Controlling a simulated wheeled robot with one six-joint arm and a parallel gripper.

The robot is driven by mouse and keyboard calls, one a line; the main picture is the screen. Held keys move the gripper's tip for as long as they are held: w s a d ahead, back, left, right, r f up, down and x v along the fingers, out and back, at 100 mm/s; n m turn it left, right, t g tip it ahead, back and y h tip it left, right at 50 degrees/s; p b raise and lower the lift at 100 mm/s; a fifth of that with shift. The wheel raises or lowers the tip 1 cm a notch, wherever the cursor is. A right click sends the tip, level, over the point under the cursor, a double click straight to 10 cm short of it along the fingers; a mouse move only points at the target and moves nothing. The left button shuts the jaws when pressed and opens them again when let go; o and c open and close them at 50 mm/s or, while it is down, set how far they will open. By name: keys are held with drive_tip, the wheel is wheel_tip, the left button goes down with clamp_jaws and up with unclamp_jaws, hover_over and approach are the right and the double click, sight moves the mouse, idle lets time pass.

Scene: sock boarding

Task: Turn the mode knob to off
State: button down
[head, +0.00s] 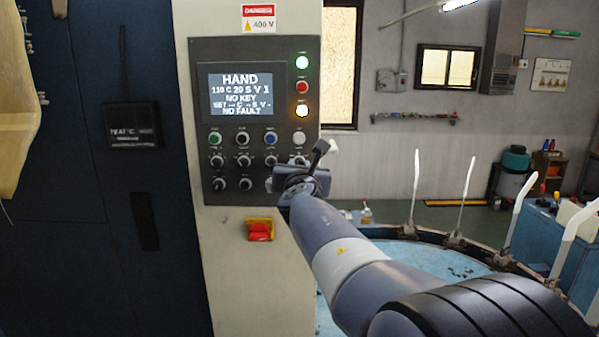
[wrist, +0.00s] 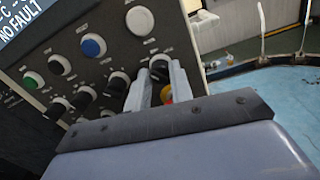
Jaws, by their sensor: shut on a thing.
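The control panel (head: 255,120) stands upright, with a lit screen (head: 241,95) reading "HAND", "NO KEY" and "NO FAULT". Below it are a row of buttons and rows of black knobs with white pointers. My gripper (head: 296,172) is at the panel's lower right. In the wrist view its pale fingers (wrist: 163,88) are shut around a black knob (wrist: 159,66) at the right end of the upper knob row, below the white button (wrist: 139,21). I cannot read any knob label, and my gripper hides part of the lower knob row.
A red emergency button on a yellow plate (head: 260,230) sits below the panel. Green, red and amber lamps (head: 302,87) line its right side. A round blue table (head: 430,266) with upright white boards lies to the right. The dark cabinet (head: 90,220) is at left.

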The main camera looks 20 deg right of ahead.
drive_tip(key=shift+f+m+b, duration=0.15)
drive_tip(key=shift+m+b, duration=2.35)
drive_tip(key=shift+m, duration=1.2)
drive_tip(key=c, duration=1.3)
unclamp_jaws()
drive_tip(key=shift+o, duration=0.2)
drive_tip(key=b+v, duration=0.1)
drive_tip(key=v, duration=1)
